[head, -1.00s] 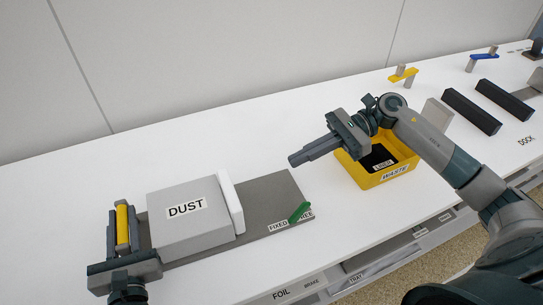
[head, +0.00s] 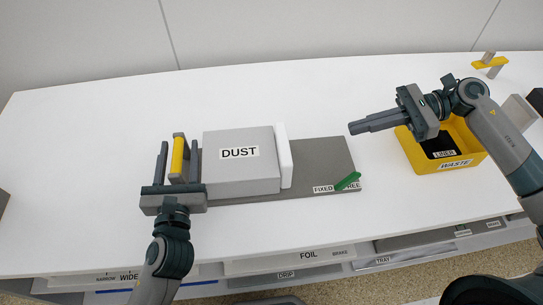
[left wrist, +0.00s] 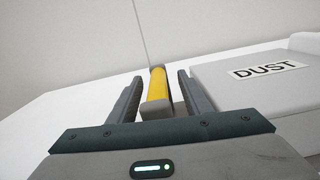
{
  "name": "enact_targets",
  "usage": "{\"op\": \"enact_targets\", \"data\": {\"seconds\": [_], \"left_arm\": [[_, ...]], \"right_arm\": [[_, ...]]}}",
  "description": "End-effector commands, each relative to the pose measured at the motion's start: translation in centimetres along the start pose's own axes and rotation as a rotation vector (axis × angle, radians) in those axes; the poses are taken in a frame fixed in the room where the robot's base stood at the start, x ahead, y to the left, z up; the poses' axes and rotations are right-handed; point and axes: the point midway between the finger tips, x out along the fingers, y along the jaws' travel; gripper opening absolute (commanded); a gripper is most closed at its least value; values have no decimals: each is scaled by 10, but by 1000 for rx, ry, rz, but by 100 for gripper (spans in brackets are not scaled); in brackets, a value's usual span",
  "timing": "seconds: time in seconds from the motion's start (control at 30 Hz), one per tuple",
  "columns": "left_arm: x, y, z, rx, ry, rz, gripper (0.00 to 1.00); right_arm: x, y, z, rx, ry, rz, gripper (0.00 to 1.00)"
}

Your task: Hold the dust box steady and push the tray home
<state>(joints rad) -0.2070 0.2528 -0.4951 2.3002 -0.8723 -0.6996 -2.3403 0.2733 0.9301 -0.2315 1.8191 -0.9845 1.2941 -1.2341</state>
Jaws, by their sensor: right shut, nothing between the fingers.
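The grey dust box (head: 238,172) sits on a grey baseplate (head: 325,158); its DUST label also shows in the left wrist view (left wrist: 268,70). A white panel (head: 283,155) stands at the box's right side, probably the tray's front. A yellow bar handle (head: 178,158) is at the box's left side. My left gripper (head: 178,162) is open, its fingers either side of the handle; the left wrist view shows gaps beside the yellow bar (left wrist: 157,87). My right gripper (head: 355,128) is shut and empty, to the right of the panel, above the baseplate's far right corner.
A yellow WASTE bin (head: 473,160) with a black LINER stands to the right, beneath my right arm. The white table (head: 80,180) is clear on the left and behind the box.

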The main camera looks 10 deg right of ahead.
Motion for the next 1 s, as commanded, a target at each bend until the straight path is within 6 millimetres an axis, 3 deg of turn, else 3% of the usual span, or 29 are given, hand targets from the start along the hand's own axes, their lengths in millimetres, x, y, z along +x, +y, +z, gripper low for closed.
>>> {"op": "enact_targets", "data": {"seconds": [0.27,0.47,1.0], "left_arm": [[-2,1,-2,9,4,2,45],[-14,1,-1,6,3,1,45],[-92,0,-1,1,3,0,45]], "right_arm": [[0,0,0,0,0,0,0],[0,0,0,0,0,0,0],[0,0,0,0,0,0,0]]}}
